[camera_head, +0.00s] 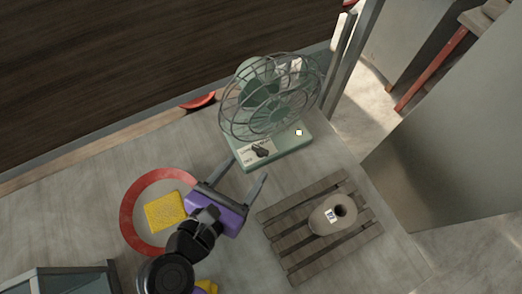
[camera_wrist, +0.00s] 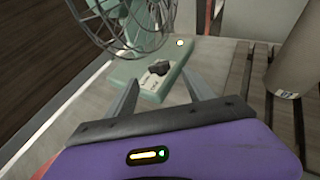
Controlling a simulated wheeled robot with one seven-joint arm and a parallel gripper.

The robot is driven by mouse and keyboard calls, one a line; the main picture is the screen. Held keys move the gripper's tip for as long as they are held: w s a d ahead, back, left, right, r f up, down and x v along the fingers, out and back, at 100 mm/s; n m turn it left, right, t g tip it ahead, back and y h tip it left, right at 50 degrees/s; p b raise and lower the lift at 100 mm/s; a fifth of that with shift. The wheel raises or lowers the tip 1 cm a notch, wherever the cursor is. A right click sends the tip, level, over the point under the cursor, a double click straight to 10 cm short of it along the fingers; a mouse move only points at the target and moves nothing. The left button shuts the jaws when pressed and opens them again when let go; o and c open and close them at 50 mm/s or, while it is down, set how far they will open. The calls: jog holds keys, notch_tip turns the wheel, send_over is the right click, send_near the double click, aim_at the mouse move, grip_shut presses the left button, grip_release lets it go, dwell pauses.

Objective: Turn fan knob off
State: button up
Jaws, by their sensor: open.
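A pale green desk fan (camera_head: 270,105) with a round wire cage stands at the top middle of the table in the head view. Its dark knob (camera_head: 262,150) sits on a light label plate on the base. In the wrist view the knob (camera_wrist: 159,68) shows ahead of my gripper, between the fingers. A small yellow light (camera_head: 298,132) shows on the fan base. My gripper (camera_head: 246,169), with its purple body, is open and empty. Its fingers point toward the fan base, apart from the knob.
A slatted wooden rack (camera_head: 290,247) with a brown vase (camera_head: 325,219) on it stands to the right. A red-rimmed round plate (camera_head: 129,214) with a yellow sponge (camera_head: 165,212) lies to the left. A grey post (camera_head: 350,55) rises behind the fan.

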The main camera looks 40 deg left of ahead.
aim_at(259, 151)
jog(key=b+x, duration=0.2)
jog(key=x, duration=0.3)
jog(key=shift+a+f+b, duration=0.1)
jog(key=shift+b, duration=0.2)
jog(key=shift+w+a+f, duration=0.1)
jog(key=shift+w, duration=0.35)
grip_shut()
